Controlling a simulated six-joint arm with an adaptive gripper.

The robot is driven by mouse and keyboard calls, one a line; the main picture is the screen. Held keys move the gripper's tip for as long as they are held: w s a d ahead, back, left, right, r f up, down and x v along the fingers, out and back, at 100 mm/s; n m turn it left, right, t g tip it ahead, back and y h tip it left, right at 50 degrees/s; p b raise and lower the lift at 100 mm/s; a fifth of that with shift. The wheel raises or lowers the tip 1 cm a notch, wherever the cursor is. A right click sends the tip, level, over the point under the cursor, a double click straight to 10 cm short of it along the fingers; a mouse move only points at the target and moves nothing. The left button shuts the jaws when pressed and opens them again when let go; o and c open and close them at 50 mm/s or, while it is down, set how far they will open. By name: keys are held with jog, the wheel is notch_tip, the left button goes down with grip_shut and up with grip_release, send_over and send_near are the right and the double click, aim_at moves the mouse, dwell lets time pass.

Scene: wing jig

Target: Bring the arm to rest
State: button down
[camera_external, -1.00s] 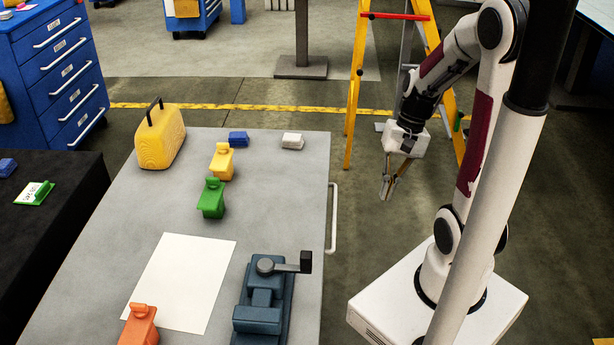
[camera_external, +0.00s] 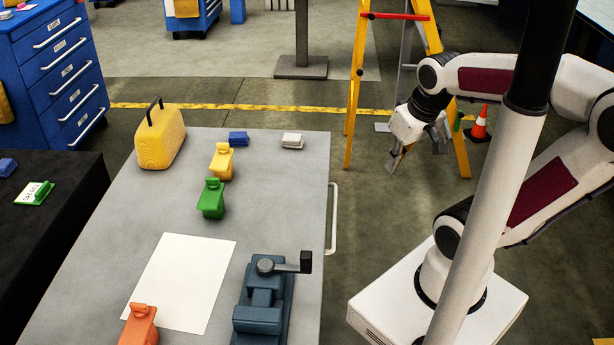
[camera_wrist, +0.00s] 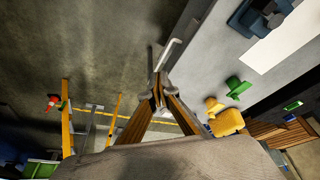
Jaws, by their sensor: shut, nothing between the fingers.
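My gripper (camera_external: 394,163) hangs in the air to the right of the grey table, over the floor and clear of the table's edge. Its fingers are together and hold nothing. In the wrist view my gripper (camera_wrist: 158,83) shows its two fingers meeting at the tips. My arm is folded back, with its elbow out to the right, behind the dark and white pole in the external view.
The grey table (camera_external: 205,140) carries a yellow case (camera_external: 160,140), yellow, green and orange clamp-like pieces, a blue vise (camera_external: 262,305) and a white sheet (camera_external: 185,275). A yellow ladder (camera_external: 355,85) and an orange cone (camera_external: 480,125) stand behind my arm.

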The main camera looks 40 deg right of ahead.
jog(key=shift+n+t+y, duration=0.3)
jog(key=shift+n+t, duration=0.6)
jog(key=a+r, duration=0.3)
jog(key=shift+s+a+r, duration=0.15)
jog(key=shift+s+r, duration=0.15)
jog(key=shift+r, duration=0.05)
